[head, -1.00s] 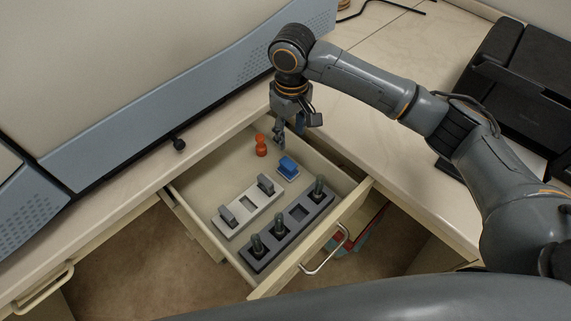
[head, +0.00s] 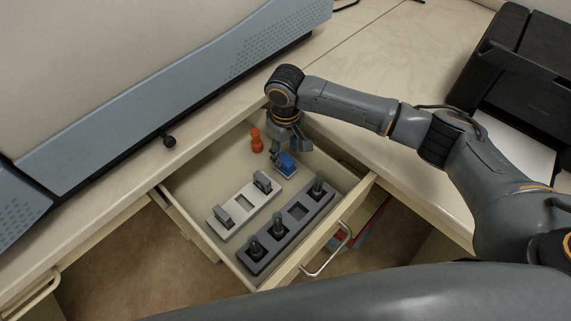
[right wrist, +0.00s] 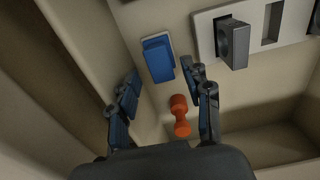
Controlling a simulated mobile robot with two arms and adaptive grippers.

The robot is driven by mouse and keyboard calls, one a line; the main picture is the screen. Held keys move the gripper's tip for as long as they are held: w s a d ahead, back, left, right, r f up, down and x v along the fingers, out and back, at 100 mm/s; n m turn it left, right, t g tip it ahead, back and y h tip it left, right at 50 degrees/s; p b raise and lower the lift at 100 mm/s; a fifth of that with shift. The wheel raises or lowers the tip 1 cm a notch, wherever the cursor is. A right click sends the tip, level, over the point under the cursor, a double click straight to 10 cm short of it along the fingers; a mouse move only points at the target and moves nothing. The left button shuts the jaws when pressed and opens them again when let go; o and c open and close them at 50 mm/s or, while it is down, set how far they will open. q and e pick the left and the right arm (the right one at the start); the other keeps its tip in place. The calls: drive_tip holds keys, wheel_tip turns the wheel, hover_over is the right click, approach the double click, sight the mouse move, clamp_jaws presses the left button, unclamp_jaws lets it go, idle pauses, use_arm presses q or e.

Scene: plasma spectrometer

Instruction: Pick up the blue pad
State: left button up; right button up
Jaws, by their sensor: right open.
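The blue pad (head: 285,164) lies in the open drawer, on a small pale base, close to the drawer's right wall in the head view. In the right wrist view the blue pad (right wrist: 159,59) shows just beyond the fingertips, nearly in line with the gap between them. My right gripper (head: 284,152) is low in the drawer beside the pad, pointing down. In the right wrist view the right gripper (right wrist: 160,82) has its fingers spread with nothing between the tips. Whether a finger touches the pad cannot be told. My left gripper is not in view.
An orange dumbbell-shaped piece (head: 256,141) stands left of the pad. A white holder (head: 230,222) with grey blocks and a dark holder (head: 262,264) with dark posts lie nearer the drawer front. The drawer walls (head: 190,217) close in the space. The large instrument (head: 150,110) stands behind left.

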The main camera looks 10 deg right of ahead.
sight(285, 159)
wheel_tip(285, 159, down, 4)
drive_tip(key=shift+f, duration=0.2)
clamp_jaws()
drive_tip(key=shift+r, duration=0.1)
wheel_tip(285, 159, up, 10)
idle(0.6)
